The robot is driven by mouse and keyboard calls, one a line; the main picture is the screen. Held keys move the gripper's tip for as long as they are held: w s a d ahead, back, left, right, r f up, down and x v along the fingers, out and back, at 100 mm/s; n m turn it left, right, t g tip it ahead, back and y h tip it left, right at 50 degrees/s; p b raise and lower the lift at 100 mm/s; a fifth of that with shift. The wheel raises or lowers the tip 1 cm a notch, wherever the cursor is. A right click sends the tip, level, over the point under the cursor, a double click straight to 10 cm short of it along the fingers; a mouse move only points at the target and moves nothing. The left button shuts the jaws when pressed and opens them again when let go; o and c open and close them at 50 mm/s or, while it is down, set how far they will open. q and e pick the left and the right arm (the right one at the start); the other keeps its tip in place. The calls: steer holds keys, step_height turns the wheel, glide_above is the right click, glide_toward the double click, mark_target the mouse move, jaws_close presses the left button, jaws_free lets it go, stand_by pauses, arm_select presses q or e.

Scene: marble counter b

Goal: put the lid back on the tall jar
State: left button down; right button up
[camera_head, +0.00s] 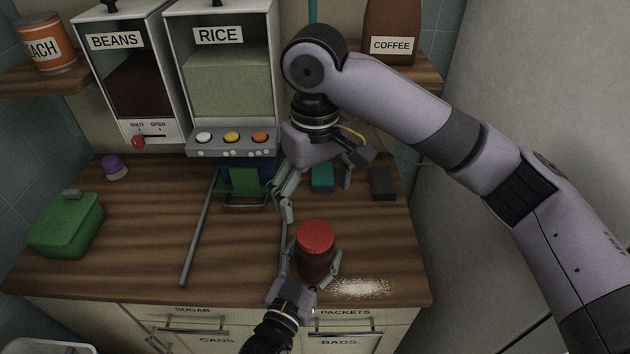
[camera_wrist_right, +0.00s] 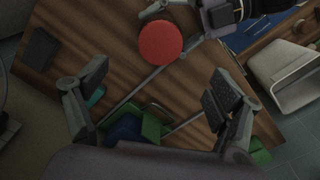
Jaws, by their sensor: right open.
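The tall jar (camera_head: 316,266) is dark brown and stands upright near the front edge of the counter. The red lid (camera_head: 316,236) sits on top of it; I cannot tell whether it is fully seated. The lid also shows as a round disc in the right wrist view (camera_wrist_right: 160,43). My left gripper (camera_head: 315,272) comes in from the front, with its fingers on both sides of the jar body, closed on it. My right gripper (camera_head: 317,202) is open and empty, fingers pointing down, behind and above the jar. Its two spread fingers show in the right wrist view (camera_wrist_right: 160,74).
White powder (camera_head: 360,288) lies right of the jar. A grey rod (camera_head: 200,232) and green box (camera_head: 65,228) lie left. Dispensers labelled BEANS (camera_head: 115,41) and RICE (camera_head: 218,35) are at the back.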

step_height(320, 180, up, 2)
steer(key=shift+r, duration=0.2)
arm_select(q)
steer(key=shift+c, duration=1.7)
jaws_free()
steer(key=v, duration=1.2)
